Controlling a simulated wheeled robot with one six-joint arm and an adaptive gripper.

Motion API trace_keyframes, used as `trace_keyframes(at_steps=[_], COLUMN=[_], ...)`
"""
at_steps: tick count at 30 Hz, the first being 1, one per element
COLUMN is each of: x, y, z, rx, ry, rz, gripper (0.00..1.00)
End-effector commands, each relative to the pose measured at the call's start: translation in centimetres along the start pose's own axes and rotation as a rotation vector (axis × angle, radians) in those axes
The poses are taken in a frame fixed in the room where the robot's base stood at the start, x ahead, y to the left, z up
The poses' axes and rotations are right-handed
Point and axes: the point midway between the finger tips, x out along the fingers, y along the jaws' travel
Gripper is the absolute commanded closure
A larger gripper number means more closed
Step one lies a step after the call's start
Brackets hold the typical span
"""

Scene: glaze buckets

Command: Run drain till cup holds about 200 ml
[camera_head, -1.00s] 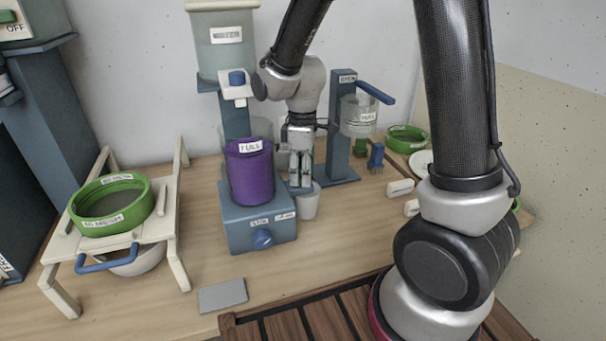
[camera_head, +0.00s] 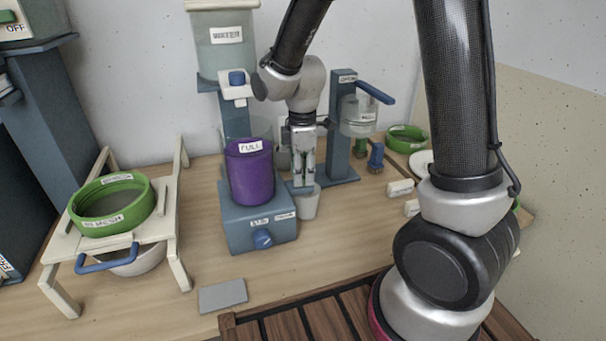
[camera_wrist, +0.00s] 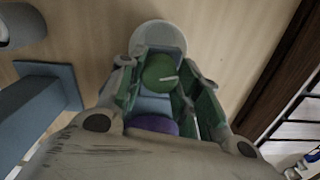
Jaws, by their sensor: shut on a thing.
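My gripper (camera_head: 303,182) points down just right of a purple bucket (camera_head: 250,175) marked FULL, which stands on a blue box (camera_head: 245,222). In the wrist view, the fingers (camera_wrist: 168,75) are shut on a round green knob (camera_wrist: 158,70) with a white pointer mark. The knob is hidden behind the fingers in the head view. A pale cup (camera_head: 308,206) stands directly below the gripper, beside the box; its rim also shows beyond the knob in the wrist view (camera_wrist: 158,30). The liquid level in the cup cannot be made out.
A water tank (camera_head: 225,58) with a blue-topped tap rises behind the bucket. A blue stand (camera_head: 340,130) with a clear vessel (camera_head: 358,117) is close on the right. A green sieve (camera_head: 110,205) sits on a white rack at left. The table front centre holds a grey plate (camera_head: 222,295).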

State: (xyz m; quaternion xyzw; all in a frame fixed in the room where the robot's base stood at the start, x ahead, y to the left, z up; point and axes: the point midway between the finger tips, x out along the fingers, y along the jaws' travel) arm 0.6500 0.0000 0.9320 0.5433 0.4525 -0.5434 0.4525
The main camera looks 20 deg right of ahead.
Motion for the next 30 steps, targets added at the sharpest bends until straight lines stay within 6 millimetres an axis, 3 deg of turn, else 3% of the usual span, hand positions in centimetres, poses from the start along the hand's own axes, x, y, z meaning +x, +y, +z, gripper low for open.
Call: trace_keyframes(at_steps=[11, 21, 30], x=[-0.01, -0.01, -0.01], y=[0.02, 0.02, 0.02], z=[0.00, 0.00, 0.00], rx=[-0.030, -0.558, -0.627], ry=[0.000, 0.000, 0.000], rz=[0.000, 0.001, 0.001], gripper=[0.88, 0.88, 0.88])
